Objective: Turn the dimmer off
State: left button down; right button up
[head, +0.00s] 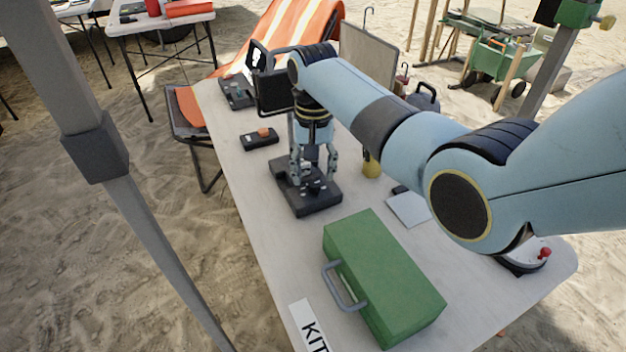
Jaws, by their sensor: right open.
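My right gripper (314,172) points straight down over a dark box with small controls (312,205) in the middle of the table. Its fingers are apart, close above or around a small knob on the box; I cannot tell whether they touch it. The fingers partly hide the box's top. Which control is the dimmer is not clear from this view. A smaller black box with an orange button (262,136) lies just behind and left of it. Another dark control box (237,92) lies at the table's far left end. My left gripper is not in view.
A green case with a grey handle (380,275) stands in front on the white table (262,225). A yellow object (371,166) and a white pad (409,208) lie right of the gripper. A round device with a red knob (525,257) is under my right arm. A grey pole (140,215) rises at left.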

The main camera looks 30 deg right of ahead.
aim_at(314, 187)
jog(key=shift+f, duration=1.4)
jog(key=c, duration=0.4)
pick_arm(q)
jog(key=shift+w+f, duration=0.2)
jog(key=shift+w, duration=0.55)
pick_arm(e)
grip_shut()
